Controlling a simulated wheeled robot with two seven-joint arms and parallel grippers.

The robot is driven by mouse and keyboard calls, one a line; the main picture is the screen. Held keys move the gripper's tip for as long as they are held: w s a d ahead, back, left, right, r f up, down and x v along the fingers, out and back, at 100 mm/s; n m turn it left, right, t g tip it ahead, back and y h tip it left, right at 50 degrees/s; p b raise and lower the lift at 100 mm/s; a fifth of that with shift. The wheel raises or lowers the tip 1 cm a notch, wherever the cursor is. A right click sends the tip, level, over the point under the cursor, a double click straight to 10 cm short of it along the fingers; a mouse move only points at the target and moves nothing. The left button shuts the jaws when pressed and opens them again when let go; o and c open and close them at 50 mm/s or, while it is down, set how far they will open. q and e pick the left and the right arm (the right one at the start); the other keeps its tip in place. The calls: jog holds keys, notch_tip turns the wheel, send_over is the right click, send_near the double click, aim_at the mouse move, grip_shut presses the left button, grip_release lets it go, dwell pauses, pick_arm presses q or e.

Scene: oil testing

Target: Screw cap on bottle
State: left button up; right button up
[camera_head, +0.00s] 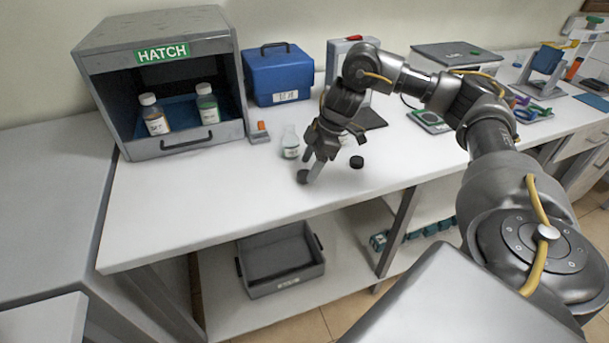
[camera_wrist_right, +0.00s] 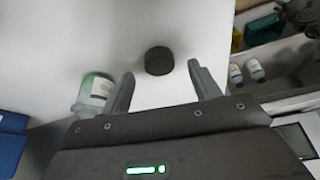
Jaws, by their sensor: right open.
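A small clear bottle with a white label and greenish contents (camera_head: 290,142) stands upright on the white bench, left of my right gripper (camera_head: 307,166); its neck looks uncapped. A round black cap (camera_head: 357,162) lies on the bench to the gripper's right. In the right wrist view, a black cap (camera_wrist_right: 158,60) lies between and slightly beyond the two spread, empty fingers (camera_wrist_right: 160,72). The bottle (camera_wrist_right: 92,92) shows there close beside the left finger; I cannot tell whether they touch. A dark round shape at the fingertips in the head view is unclear. My left gripper is not in view.
A grey hatch box (camera_head: 165,50) with two white-capped bottles stands at the back left. A blue case (camera_head: 278,72) is beside it. A scale (camera_head: 430,121) and more equipment stand to the right. The front left bench surface (camera_head: 190,200) is clear. A grey crate (camera_head: 281,283) sits below.

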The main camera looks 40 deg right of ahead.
aim_at(304, 176)
jog(key=shift+x, duration=1.05)
jog(key=shift+w+f, duration=0.1)
jog(key=shift+f, duration=0.05)
jog(key=c, duration=1)
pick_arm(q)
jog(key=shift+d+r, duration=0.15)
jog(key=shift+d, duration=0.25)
pick_arm(e)
jog(key=shift+c, duration=0.2)
